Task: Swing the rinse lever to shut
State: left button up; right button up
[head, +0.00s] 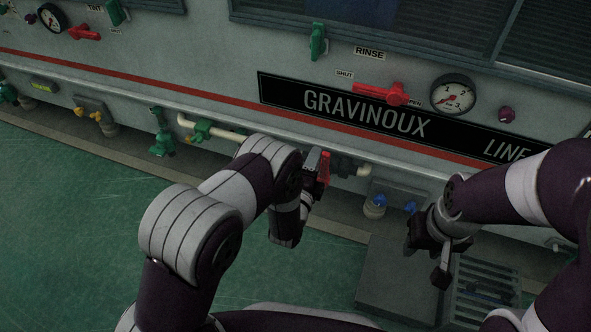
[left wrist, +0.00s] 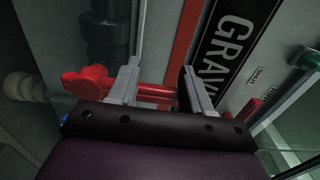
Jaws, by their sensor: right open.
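The red rinse lever (head: 378,93) is on the panel under the RINSE label (head: 369,53). Its handle points left, toward the SHUT mark (head: 344,73), with the OPEN mark (head: 414,103) on its other side. My left gripper (head: 316,172) is low at the wall, below the black sign and apart from the rinse lever. It is at another red lever (head: 324,167). In the left wrist view the spread fingers (left wrist: 162,82) have this red lever's bar (left wrist: 151,92) across the gap; contact is unclear. My right gripper (head: 440,252) is open and empty, lower right.
The black GRAVINOUX sign (head: 365,113) and red stripe lie between the lower pipes and the rinse lever. A gauge (head: 453,95) is right of the lever, a green handle (head: 318,41) above left. A pale pipe (head: 215,131) runs along the wall. Green floor (head: 60,220) is clear at left.

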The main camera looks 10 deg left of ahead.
pick_arm(q)
jog(key=shift+s+d, duration=0.1)
jog(key=shift+d, duration=0.15)
jog(key=s+a+p, duration=0.1)
jog(key=s+p, duration=0.1)
jog(key=s, duration=0.5)
jog(key=shift+a+p, duration=0.3)
jog(key=shift+p, duration=0.05)
jog(key=shift+w+f, duration=0.1)
